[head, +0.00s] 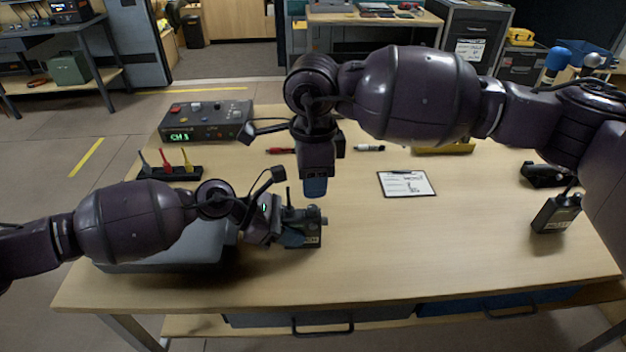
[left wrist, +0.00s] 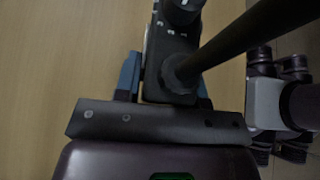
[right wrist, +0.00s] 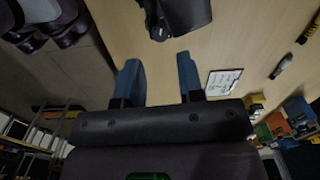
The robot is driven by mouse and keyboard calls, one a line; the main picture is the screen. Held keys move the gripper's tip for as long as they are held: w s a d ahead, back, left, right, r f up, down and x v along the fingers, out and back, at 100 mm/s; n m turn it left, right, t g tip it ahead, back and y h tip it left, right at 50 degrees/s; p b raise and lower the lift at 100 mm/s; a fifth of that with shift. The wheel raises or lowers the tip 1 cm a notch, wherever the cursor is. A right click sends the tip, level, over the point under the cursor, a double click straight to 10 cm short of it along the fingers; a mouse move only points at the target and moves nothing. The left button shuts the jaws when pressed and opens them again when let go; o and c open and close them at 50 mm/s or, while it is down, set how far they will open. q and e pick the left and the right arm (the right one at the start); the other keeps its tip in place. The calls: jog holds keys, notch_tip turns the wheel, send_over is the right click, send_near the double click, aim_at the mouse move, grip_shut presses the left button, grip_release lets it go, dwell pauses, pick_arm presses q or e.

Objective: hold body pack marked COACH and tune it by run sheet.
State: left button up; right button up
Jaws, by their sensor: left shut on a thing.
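A dark body pack (head: 304,226) with a short antenna and a pale label, too small to read, stands near the table's front left. My left gripper (head: 288,236) is shut on it from the left. The left wrist view shows the pack (left wrist: 168,55) between the blue fingers, its antenna crossing the picture. My right gripper (head: 316,187) points down just above and behind the pack, touching nothing; its blue fingers stand apart in the right wrist view (right wrist: 158,78). A second body pack (head: 556,214) stands at the right. The clipboard sheet (head: 406,184) lies mid-table, its text unreadable.
A console (head: 205,120) with a green "CH 3" display stands at the back left. A rack with coloured sticks (head: 170,172) and a grey case (head: 165,250) are at the left. Markers (head: 370,148) lie behind. The table's front middle is clear.

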pick_arm(q)
jog(key=shift+f, duration=0.1)
jog(key=o, duration=1.1)
pick_arm(e)
jog(key=shift+f, duration=0.1)
